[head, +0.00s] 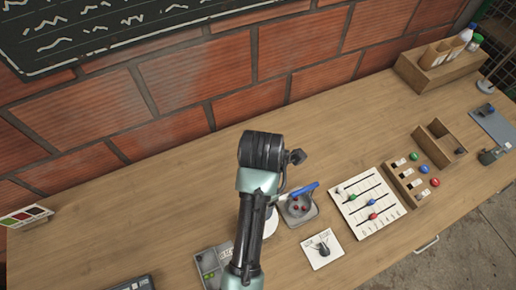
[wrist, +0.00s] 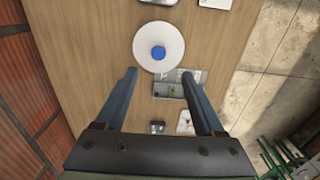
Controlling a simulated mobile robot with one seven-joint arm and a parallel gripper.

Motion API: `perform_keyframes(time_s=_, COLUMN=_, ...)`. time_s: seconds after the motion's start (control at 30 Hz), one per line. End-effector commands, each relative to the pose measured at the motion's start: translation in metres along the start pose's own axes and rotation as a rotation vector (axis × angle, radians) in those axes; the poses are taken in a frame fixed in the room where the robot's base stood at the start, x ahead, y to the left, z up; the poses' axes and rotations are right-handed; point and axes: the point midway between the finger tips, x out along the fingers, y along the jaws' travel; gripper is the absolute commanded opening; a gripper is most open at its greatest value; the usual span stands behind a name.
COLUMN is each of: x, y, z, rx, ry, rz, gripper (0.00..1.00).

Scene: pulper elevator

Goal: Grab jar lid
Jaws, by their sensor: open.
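A round white disc with a blue knob in its middle, which looks like the jar lid (wrist: 143,38), lies ahead of my fingertips in the wrist view. My gripper (wrist: 159,74) is open and empty, its two fingers on either side of the space just short of the disc. The height gap between fingers and disc cannot be told. Whether a jar is under the lid is hidden.
A slider board (head: 352,218), a card with a black knob (head: 322,249) and wooden boxes (head: 436,142) stand further right. The brick wall (head: 180,95) runs behind.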

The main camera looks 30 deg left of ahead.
Motion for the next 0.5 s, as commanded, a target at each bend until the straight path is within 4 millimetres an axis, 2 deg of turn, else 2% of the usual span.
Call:
perform_keyframes(time_s=0.03, x=0.016, y=0.0, z=0.0, rx=0.001, ry=0.0, rz=0.0, gripper=0.7)
perform_keyframes(time_s=0.23, x=0.045, y=0.0, z=0.0, rx=0.003, ry=0.0, rz=-0.001, gripper=0.7)
perform_keyframes(time_s=0.5, x=0.065, y=0.001, z=-0.001, rx=0.003, ry=-0.002, rz=0.003, gripper=0.7)
